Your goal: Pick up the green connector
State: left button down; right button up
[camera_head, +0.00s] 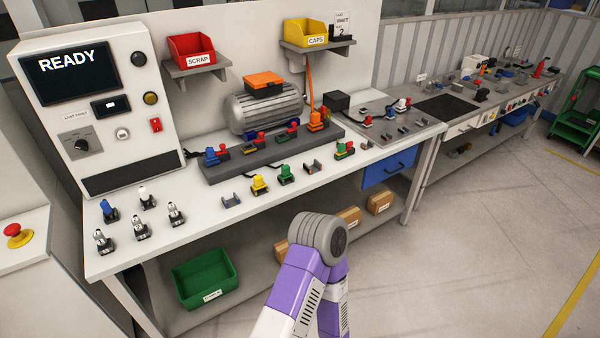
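A green connector (286,174) stands on the white workbench (190,250), in the front row of small parts near the middle. A yellow connector (259,184) stands just left of it, and a small grey bracket (313,167) lies just right of it. Another small part (344,150) with green and red on it sits farther right. One of my arms, purple and white with a grey joint, rises at the bottom centre in front of the bench. Neither of my grippers is in view, and nothing touches the green connector.
Behind the row, a grey rail (225,172) holds several coloured connectors. A console reading READY (78,68) stands at the left. Several small fixtures (140,228) stand at the front left. A red SCRAP bin (190,48) and yellow CAPS bin (305,33) sit on wall shelves.

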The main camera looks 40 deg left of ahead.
aim_at(286, 174)
jog(key=u, duration=0.25)
jog(key=i, duration=1.6)
jog(key=u, duration=1.75)
jog(key=i, duration=0.7)
jog(key=u, duration=0.6)
